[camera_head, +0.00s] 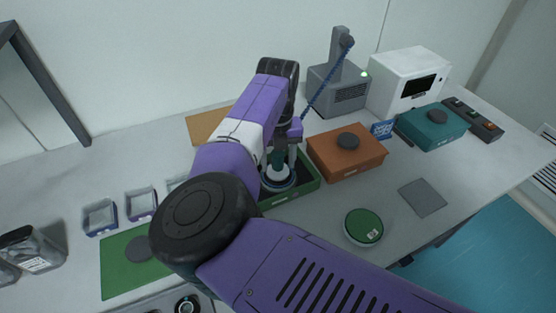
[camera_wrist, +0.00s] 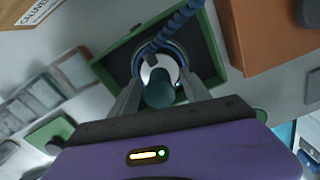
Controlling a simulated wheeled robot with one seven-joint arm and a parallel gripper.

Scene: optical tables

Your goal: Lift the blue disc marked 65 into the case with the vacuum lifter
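My gripper (camera_head: 285,150) is shut on the dark green handle of the vacuum lifter (camera_head: 278,158); the handle also shows between the fingers in the wrist view (camera_wrist: 160,92). The lifter's white head sits over a blue-rimmed disc (camera_head: 279,187), which shows as a dark blue ring in the wrist view. The disc is within the outline of the open green case (camera_head: 309,186); I cannot tell whether it touches the case floor. Its marking is hidden. A blue coiled hose (camera_head: 327,81) runs from the lifter to a grey pump unit (camera_head: 338,95).
A closed orange case (camera_head: 345,165) stands right of the green case, with a teal case (camera_head: 432,130) beyond. A green disc (camera_head: 363,228) and grey pad (camera_head: 422,197) lie in front.

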